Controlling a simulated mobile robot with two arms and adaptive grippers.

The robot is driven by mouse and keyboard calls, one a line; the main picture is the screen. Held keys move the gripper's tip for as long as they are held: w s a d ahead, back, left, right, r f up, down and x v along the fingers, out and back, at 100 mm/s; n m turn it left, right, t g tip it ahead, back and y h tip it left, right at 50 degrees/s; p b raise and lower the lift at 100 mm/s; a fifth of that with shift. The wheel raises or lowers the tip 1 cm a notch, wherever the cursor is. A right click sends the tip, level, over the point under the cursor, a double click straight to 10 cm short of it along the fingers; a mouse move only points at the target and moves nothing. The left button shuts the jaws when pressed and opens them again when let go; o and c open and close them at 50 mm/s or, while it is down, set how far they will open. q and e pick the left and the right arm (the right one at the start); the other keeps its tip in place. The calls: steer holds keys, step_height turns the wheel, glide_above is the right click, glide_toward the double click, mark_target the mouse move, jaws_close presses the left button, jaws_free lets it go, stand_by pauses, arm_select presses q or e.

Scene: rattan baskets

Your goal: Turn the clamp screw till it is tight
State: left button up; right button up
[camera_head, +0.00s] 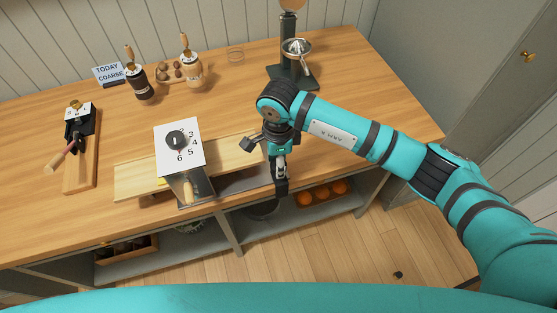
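No clamp screw can be made out with certainty; it may be hidden by my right arm or under the counter's edge. My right gripper (281,186) points down at the front edge of the wooden counter (370,92). Its fingers are small and dark, and I cannot tell whether they are open or shut, or touching anything. To its left, apart from it, stands a box with a white numbered top (167,135), a black dial (177,142) and a wooden handle (188,192) at its front. My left gripper is out of view.
A pale wooden board (130,181) lies by the box. A device on a wooden base (84,182) stands at left. Two hand grinders (138,85), a "TODAY COARSE" sign (109,74) and a dark stand (292,75) are farther back. Oranges (322,194) sit on a shelf below.

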steer(key=c, duration=0.3)
steer(key=m+b, duration=0.3)
steer(key=shift+f+m, duration=0.1)
steer(key=shift+m, duration=0.3)
steer(key=m+b, duration=0.1)
steer(key=m, duration=0.2)
steer(key=shift+b, duration=0.35)
steer(key=shift+m+b, duration=0.55)
steer(key=shift+m, duration=0.55)
steer(key=o, duration=1.2)
steer(key=shift+c, duration=0.2)
